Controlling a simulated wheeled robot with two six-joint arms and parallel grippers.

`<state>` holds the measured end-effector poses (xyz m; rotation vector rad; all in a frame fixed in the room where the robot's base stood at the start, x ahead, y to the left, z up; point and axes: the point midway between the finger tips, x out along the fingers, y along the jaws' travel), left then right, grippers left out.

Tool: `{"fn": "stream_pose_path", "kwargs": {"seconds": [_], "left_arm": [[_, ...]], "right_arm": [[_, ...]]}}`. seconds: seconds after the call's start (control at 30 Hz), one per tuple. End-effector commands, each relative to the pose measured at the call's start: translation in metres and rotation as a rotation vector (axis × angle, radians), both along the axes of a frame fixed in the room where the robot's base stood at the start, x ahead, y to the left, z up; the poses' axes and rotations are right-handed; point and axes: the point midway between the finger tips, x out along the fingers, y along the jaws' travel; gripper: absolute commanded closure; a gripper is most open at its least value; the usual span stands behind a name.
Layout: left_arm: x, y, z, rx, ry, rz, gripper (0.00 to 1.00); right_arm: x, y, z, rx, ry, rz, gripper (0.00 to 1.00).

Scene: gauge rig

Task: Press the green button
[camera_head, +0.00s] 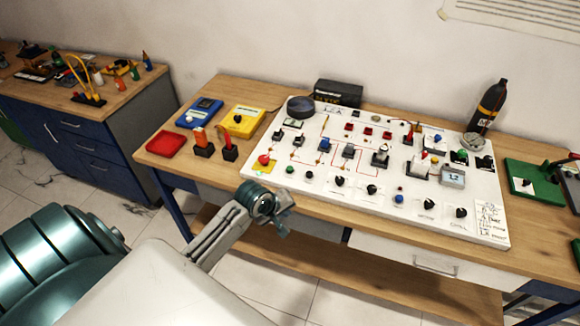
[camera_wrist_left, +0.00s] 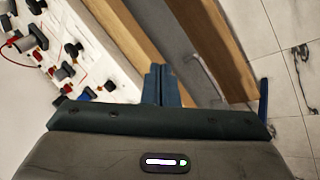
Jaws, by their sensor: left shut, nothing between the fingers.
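The green button (camera_head: 290,169) is a small round green spot on the white panel (camera_head: 480,222), near the panel's front left corner. It sits just right of a larger red button (camera_head: 263,160) on a yellow base. My left gripper (camera_head: 281,222) is shut and empty, in front of the panel's front left edge and apart from the green button in the picture. In the left wrist view the shut fingers (camera_wrist_left: 160,84) point toward the bench edge, with the panel at the upper left. I cannot make out the green button there. My right gripper is not in view.
The panel carries several black knobs (camera_head: 340,181), switches and a small display (camera_head: 453,176). A red tray (camera_head: 166,144), blue and yellow meters (camera_head: 243,121) lie to its left. A black bottle (camera_head: 487,106) stands behind right. Bare wood (camera_head: 200,170) lies at the front left.

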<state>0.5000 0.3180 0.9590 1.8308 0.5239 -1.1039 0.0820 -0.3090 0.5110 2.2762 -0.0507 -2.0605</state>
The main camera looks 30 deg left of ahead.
Motion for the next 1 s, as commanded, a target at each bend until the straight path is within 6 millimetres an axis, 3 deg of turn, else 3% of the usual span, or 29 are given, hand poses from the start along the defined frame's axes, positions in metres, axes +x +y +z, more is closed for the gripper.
{"fn": "stream_pose_path", "kwargs": {"seconds": [0.03,0.3,0.5,0.7,1.0], "left_arm": [[0.021,0.009,0.007,-0.054,-0.013,0.079,1.0],[0.117,0.061,0.041,-0.418,-0.063,0.536,1.0],[0.164,0.095,0.067,-0.642,-0.084,0.784,1.0],[0.182,0.11,0.08,-0.745,-0.091,0.89,1.0],[0.183,0.111,0.081,-0.755,-0.091,0.899,1.0]], "right_arm": [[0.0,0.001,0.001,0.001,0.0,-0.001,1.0],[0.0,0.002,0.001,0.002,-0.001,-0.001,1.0],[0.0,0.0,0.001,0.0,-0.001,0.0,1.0],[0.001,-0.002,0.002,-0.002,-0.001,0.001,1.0],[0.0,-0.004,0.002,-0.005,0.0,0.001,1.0]]}}
